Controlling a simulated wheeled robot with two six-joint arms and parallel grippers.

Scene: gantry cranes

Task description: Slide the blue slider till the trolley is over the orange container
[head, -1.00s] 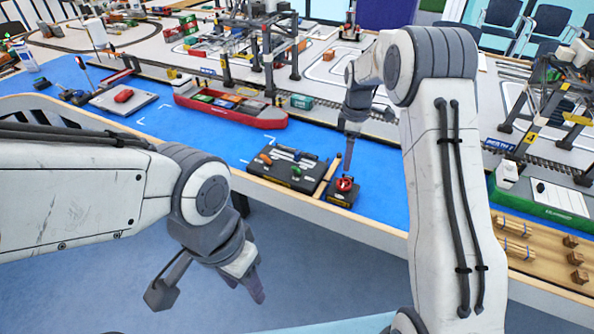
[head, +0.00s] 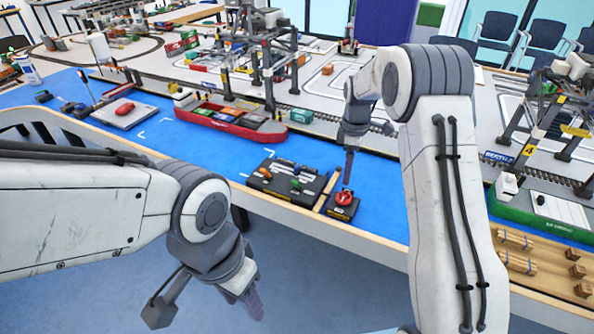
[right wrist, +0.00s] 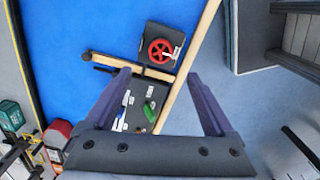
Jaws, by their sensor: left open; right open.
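A dark control panel (head: 272,188) on the blue mat carries small sliders: an orange one (head: 265,173), a green one (head: 296,184) and what looks like a blue one (head: 297,169). My right gripper (head: 347,182) is open and empty, pointing down above the panel's right side, near a red wheel. My left gripper (head: 252,300) is open and empty over the floor, in front of the table. The gantry crane (head: 268,60) stands behind; its trolley is too small to tell.
The red handwheel (head: 344,198) sits on a small dark box right of the panel, with a wooden strip (head: 327,190) between them. A red ship (head: 225,122) with several coloured containers lies behind. A green barge (head: 540,205) is at the right.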

